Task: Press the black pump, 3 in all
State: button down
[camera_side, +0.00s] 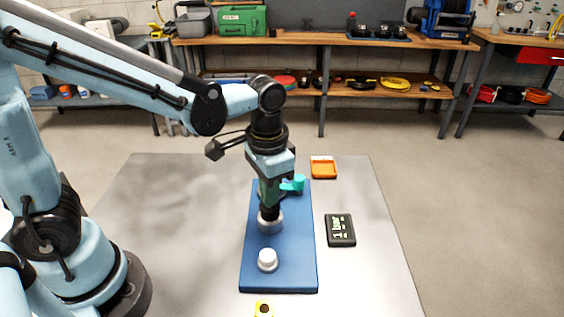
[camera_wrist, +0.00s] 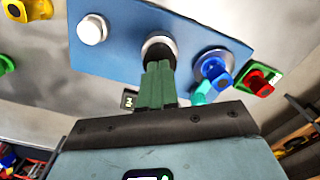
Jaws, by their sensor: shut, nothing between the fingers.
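The black pump (camera_side: 269,214) stands in a grey collar on the blue board (camera_side: 254,275), in the middle of the board. It also shows in the wrist view (camera_wrist: 158,47), partly hidden by my fingers. My gripper (camera_side: 268,204) points down with its green fingers shut and empty, the tips right at the top of the black pump. The fingers also show in the wrist view (camera_wrist: 158,68). I cannot tell whether the tips touch the pump or how far it is pressed down.
A white knob (camera_side: 267,260) stands at the board's near end; a teal part (camera_side: 295,184) and a blue piece (camera_wrist: 212,68) are at the other end. A black display box (camera_side: 340,230) and an orange tray (camera_side: 324,168) lie right of the board. A yellow piece (camera_side: 263,309) is in front.

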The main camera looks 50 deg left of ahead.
jog(key=shift+f, duration=0.95)
jog(key=shift+r, duration=1.1)
jog(key=shift+f, duration=1.05)
jog(key=shift+r, duration=1.15)
